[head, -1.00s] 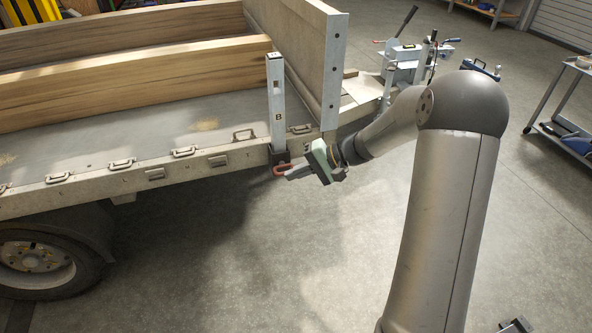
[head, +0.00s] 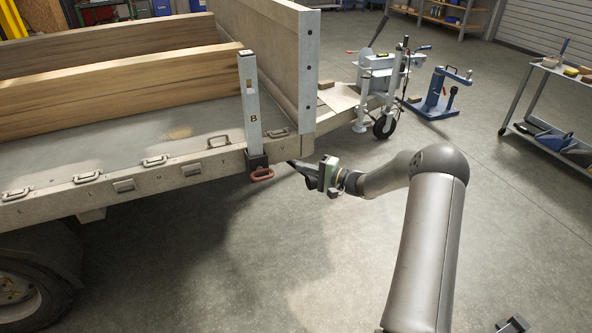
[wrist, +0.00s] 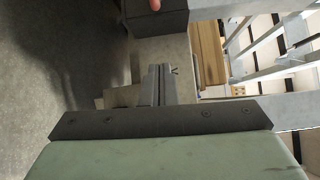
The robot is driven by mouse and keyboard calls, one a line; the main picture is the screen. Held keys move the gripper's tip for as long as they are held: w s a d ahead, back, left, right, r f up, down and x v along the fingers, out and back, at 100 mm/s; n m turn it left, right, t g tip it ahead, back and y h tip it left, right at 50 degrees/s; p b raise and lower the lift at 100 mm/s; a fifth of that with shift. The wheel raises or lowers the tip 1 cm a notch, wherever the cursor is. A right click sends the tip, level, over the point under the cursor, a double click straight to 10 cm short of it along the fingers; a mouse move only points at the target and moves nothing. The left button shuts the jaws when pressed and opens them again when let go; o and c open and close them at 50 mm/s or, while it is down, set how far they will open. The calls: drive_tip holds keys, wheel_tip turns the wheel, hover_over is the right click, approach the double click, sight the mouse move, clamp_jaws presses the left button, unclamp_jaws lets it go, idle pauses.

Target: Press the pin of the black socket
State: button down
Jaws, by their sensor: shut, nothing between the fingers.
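The black socket (head: 257,161) is on the trailer's side rail at the foot of a grey post marked B (head: 249,105). In the wrist view the shut fingers (wrist: 161,70) are empty, and the black socket (wrist: 155,22) is at the top edge. Only a bit of the red pin handle (wrist: 154,5) shows there. How deep the pin sits is hidden.
The trailer bed's rail (head: 200,165) carries several metal handles. A jack wheel (head: 384,126) stands beyond. The floor in front of the rail is clear.

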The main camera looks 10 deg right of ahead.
sight(261, 171)
drive_tip(key=w+a+b, duration=0.1)
drive_tip(key=a, duration=0.7)
drive_tip(key=shift+w, duration=0.4)
